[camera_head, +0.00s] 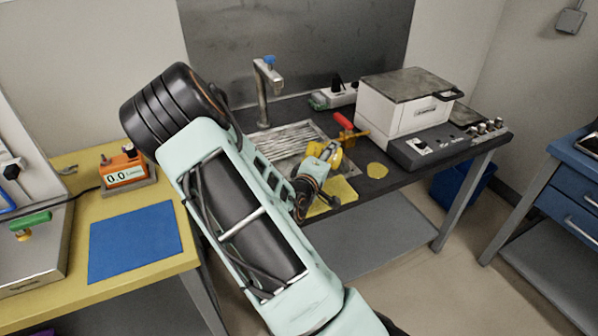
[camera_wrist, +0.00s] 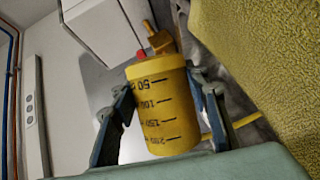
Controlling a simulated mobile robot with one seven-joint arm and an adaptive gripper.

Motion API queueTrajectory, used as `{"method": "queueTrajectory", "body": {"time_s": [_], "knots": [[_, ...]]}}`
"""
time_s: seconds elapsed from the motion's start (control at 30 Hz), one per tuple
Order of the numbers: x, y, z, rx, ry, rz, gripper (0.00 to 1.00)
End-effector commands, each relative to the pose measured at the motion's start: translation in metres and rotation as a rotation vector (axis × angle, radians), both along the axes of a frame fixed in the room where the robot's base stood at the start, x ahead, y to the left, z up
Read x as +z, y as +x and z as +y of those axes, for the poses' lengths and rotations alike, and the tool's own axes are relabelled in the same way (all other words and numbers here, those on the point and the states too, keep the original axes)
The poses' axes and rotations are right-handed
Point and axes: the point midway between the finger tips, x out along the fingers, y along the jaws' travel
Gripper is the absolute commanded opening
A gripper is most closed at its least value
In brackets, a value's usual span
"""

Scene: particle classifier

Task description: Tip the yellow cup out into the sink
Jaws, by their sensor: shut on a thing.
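The yellow cup (camera_wrist: 160,108) has black volume marks, and its numbers read upside down in the wrist view. My gripper (camera_wrist: 165,92) is shut on it, with one finger on each side. In the head view the cup (camera_head: 334,153) is mostly hidden by my gripper (camera_head: 325,162), at the right side of the sink. The metal sink (camera_head: 285,135) is set in the dark counter, and my arm covers part of it. I cannot see inside the cup or tell its exact tilt.
A tap (camera_head: 263,95) stands behind the sink. A red-handled yellow tool (camera_head: 345,122) is just beyond the cup. A yellow sponge-like pad (camera_head: 342,192) lies at the counter's front, with a flat yellow disc (camera_head: 377,170) nearby. A white lidded machine (camera_head: 405,105) stands right.

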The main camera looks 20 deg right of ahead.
Motion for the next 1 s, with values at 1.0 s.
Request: {"method": "queueTrajectory", "body": {"time_s": [1.0], "knots": [[0.0006, 0.0038, 0.0069, 0.000, -0.098, 0.051, 0.12]]}}
